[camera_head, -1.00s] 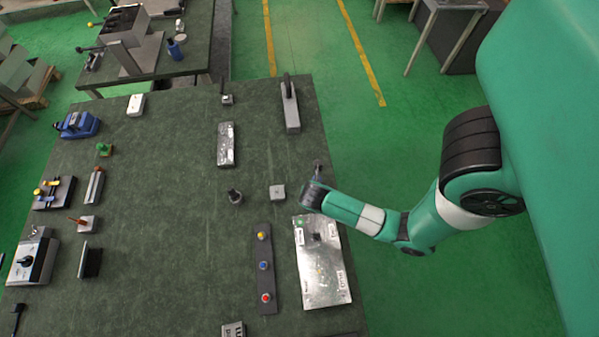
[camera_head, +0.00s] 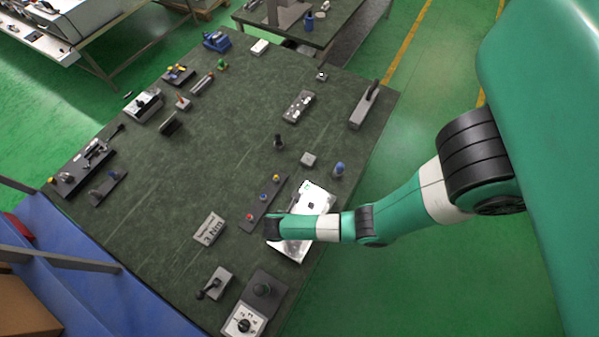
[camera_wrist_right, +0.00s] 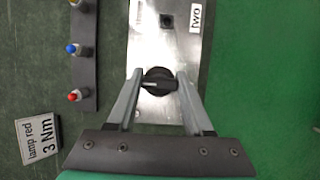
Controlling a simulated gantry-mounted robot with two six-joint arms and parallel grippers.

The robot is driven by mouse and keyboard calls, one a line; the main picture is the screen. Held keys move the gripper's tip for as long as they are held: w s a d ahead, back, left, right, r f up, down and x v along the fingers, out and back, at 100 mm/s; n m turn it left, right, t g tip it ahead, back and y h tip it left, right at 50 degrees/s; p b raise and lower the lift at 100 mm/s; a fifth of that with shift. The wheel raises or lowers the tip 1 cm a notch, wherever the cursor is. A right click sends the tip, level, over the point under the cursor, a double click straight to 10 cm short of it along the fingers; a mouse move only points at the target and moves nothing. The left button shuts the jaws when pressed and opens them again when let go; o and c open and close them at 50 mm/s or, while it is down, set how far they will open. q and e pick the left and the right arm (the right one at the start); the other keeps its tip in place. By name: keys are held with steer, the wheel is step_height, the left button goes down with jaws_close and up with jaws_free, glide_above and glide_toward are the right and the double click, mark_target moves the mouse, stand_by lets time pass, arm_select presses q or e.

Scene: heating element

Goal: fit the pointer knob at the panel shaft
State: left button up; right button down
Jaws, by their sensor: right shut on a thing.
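A black pointer knob (camera_wrist_right: 158,82) with a light line on its bar is between the fingers of my right gripper (camera_wrist_right: 160,78) in the right wrist view. The gripper is shut on it, over the silver panel (camera_wrist_right: 190,60). I cannot tell whether the knob touches the panel. A dark square shaft-like part (camera_wrist_right: 167,20) stands on the panel beyond the knob, beside a label reading "two". In the head view, my right gripper end (camera_head: 272,229) is at the lower left of the panel (camera_head: 318,195), and the forearm hides part of it. My left gripper is not in view.
A dark strip with yellow, blue and red buttons (camera_head: 263,196) lies left of the panel. A "3 Nm" sign (camera_head: 209,229) and a dark box with a dial (camera_head: 246,319) are nearby. The table's middle is fairly clear.

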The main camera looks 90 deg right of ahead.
steer(key=shift+w+r, duration=0.25)
steer(key=shift+r, duration=0.05)
steer(key=shift+f, duration=0.1)
steer(key=shift+s, duration=0.1)
steer(key=shift+p, duration=0.3)
step_height(320, 180, down, 6)
steer(key=b, duration=0.5)
steer(key=shift+p, duration=0.4)
stand_by(1.1)
steer(key=shift+f+b, duration=1.4)
steer(key=shift+f, duration=0.2)
